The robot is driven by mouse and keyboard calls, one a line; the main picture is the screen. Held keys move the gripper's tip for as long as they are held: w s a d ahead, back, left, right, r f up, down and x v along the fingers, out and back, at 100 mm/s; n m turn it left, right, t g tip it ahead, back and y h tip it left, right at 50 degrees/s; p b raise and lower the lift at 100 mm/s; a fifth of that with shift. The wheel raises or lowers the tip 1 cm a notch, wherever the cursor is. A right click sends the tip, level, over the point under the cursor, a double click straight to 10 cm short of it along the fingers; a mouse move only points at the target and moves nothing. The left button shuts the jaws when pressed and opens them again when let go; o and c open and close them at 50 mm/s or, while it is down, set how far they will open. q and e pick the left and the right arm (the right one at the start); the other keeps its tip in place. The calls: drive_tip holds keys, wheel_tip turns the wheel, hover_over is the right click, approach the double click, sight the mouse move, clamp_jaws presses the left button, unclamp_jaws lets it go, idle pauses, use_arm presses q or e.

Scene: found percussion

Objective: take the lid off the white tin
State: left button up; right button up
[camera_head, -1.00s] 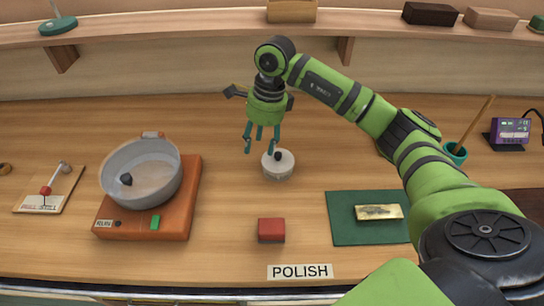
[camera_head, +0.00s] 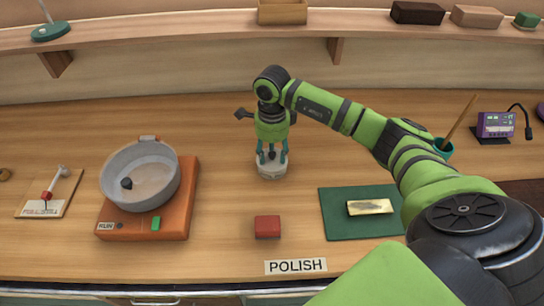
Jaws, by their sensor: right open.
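The white tin (camera_head: 271,172) stands upright on the wooden bench, right of the orange machine. Its lid and dark knob are largely hidden behind my right gripper's fingers. My right gripper (camera_head: 272,158) points down over the tin from above. Its teal fingers are spread apart around the knob area, at about lid height. I cannot tell whether they touch the lid. My left gripper is not in view.
An orange machine (camera_head: 186,215) with a grey bowl (camera_head: 140,178) stands to the left. A red block (camera_head: 267,227) lies in front of the tin. A green mat (camera_head: 335,228) with a brass bar (camera_head: 369,207) lies to the right. A shelf (camera_head: 200,33) runs along the back.

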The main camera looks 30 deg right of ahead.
clamp_jaws()
drive_tip(key=shift+r, duration=0.1)
